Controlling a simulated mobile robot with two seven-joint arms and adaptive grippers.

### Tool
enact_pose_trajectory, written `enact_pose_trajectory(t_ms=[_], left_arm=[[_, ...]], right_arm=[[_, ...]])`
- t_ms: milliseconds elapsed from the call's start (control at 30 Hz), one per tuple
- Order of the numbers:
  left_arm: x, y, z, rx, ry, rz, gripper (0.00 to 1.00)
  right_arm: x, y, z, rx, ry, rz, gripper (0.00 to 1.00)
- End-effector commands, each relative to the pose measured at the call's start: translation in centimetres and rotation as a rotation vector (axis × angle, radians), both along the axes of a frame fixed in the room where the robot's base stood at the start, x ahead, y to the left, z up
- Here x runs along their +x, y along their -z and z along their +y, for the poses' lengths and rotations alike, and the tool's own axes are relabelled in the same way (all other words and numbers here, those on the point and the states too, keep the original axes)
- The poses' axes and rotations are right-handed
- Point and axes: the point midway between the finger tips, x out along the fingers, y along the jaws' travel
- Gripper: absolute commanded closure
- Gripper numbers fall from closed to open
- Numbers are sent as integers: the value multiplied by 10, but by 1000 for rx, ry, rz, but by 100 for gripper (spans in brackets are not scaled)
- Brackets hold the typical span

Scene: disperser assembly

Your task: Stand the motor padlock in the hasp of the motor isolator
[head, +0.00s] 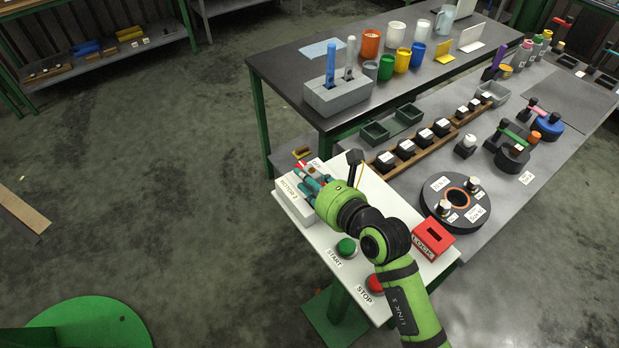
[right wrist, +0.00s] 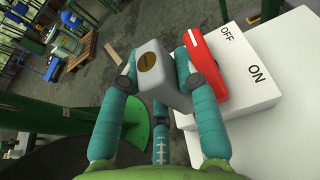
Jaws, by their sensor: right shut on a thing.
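The motor padlock (right wrist: 153,72), a grey block with a round brass keyhole disc, is between the teal fingers of my right gripper (right wrist: 156,84), which is shut on it. In the head view my right gripper (head: 307,184) is over the left end of the white panel, at the motor isolator (head: 290,207). The isolator (right wrist: 268,85) is a white box marked OFF and ON with a red handle (right wrist: 206,62). The padlock is just left of the handle; I cannot tell whether they touch. Its shackle and the hasp cannot be made out. My left gripper is not in view.
The white panel also bears a green START button (head: 346,247), a red STOP button (head: 376,284) and a red lockout box (head: 433,238). A dark round disperser part (head: 455,203) lies on the grey bench to the right. Open floor lies left.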

Motion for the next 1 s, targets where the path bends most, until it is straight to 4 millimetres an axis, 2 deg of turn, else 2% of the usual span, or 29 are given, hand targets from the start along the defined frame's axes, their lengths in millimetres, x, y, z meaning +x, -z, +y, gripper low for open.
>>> enact_pose_trajectory(t_ms=[1000], left_arm=[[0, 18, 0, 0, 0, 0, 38]], right_arm=[[0, 26, 0, 1, 0, -1, 100]])
